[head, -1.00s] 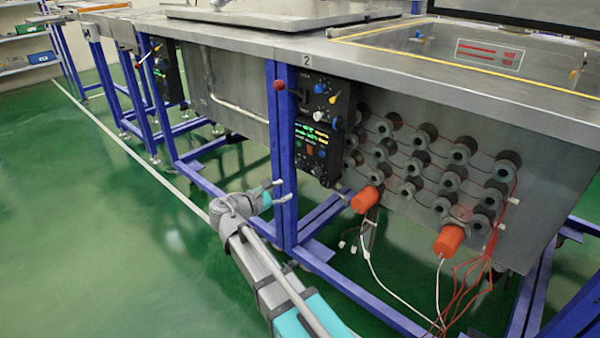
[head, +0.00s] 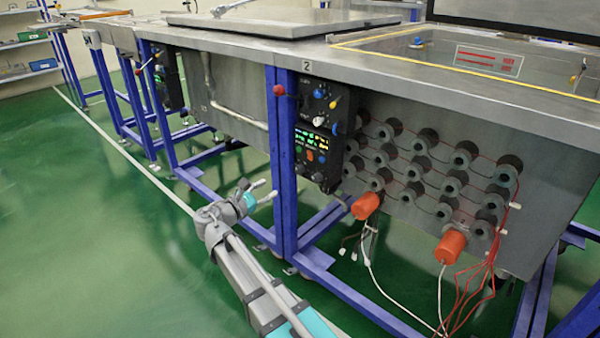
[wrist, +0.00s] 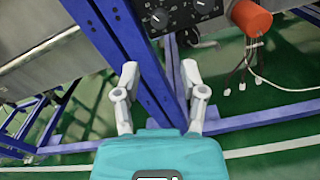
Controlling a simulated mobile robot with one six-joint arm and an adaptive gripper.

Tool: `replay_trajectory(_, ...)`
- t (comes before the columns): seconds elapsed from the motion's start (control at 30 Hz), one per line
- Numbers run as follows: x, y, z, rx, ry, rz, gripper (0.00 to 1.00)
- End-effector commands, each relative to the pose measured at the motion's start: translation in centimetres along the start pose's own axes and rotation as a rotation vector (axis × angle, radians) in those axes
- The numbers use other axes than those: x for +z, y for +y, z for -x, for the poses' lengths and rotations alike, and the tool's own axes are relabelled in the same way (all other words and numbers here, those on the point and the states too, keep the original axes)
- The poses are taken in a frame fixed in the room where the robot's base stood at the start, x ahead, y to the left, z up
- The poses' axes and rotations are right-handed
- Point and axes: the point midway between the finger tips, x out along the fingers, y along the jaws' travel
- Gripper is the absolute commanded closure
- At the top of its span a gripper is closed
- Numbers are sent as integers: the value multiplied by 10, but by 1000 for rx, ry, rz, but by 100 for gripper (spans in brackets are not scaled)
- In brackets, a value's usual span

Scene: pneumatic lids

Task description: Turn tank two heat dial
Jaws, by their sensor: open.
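The black control panel of tank two (head: 322,112) hangs under the bench edge below the "2" label (head: 306,66). Its upper box carries blue, yellow and white knobs (head: 320,92); the lower box has a lit green display (head: 312,140). The lettering is too small to tell which knob is the heat dial. My gripper (head: 268,190) is open and empty, low and left of the panel, beside the blue post. In the wrist view, my gripper (wrist: 160,70) has its fingers apart, and two dark dials (wrist: 160,17) show at the top edge beyond them.
The blue post (head: 284,160) stands between my gripper and the panel. A red knob (head: 279,90) sits on it. Orange plugs (head: 366,205) with hanging wires are right of the panel. Open green floor (head: 90,240) lies left.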

Motion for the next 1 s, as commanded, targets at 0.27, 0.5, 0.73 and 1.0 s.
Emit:
replay_trajectory(0.27, 0, 0, -34, -2, 0, 0, 46)
replay_trajectory(0.5, 0, 0, -70, -2, 0, 0, 46)
replay_trajectory(0.73, 0, 0, -101, -2, 0, 0, 46)
replay_trajectory(1.0, 0, 0, -122, -1, 0, 0, 46)
